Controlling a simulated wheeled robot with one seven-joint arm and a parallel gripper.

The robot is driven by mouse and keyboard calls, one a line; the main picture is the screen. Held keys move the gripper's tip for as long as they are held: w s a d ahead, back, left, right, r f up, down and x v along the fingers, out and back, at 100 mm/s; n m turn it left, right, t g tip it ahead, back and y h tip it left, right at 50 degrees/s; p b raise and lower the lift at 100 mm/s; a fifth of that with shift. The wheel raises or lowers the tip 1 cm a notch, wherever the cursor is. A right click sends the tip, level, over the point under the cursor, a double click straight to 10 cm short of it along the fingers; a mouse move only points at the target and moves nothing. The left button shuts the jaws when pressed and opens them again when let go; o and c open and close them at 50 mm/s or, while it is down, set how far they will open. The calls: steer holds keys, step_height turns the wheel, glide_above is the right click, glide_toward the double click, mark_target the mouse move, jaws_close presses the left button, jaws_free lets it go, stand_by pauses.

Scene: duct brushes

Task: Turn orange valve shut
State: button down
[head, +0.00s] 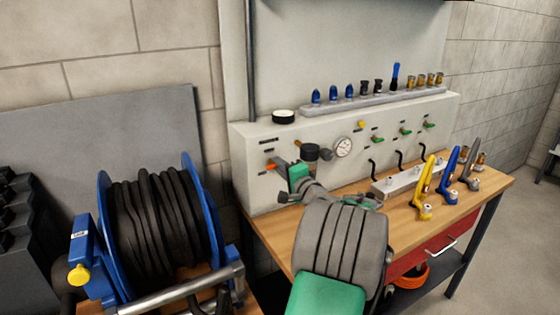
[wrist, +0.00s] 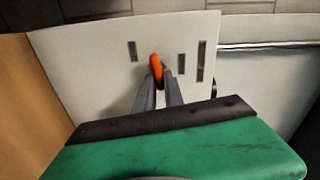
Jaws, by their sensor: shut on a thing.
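The orange valve (wrist: 156,66) is a small orange handle on the pale panel. In the wrist view it shows between the tips of my gripper (wrist: 157,88), whose two grey fingers are closed together around it. In the head view a bit of the orange handle (head: 270,167) shows at the left end of the panel front, beside my gripper (head: 277,164). The fingers hide most of the handle there, so its exact angle is hard to tell.
The pale panel (head: 247,190) stands on a wooden workbench (head: 440,214). Yellow, blue and grey tools stand at the right, the yellow one (head: 425,190) nearest. A blue hose reel (head: 106,235) stands at the left.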

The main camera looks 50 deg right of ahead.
steer(key=shift+f+m+p, duration=0.1)
steer(key=shift+m+p, duration=0.4)
steer(key=shift+m, duration=0.3)
steer(key=c, duration=1.5)
jaws_free()
steer(key=shift+o, duration=0.2)
steer(key=b+v, duration=0.1)
steer(key=v, duration=0.6)
steer(key=shift+s, duration=0.35)
steer(key=shift+a, duration=0.1)
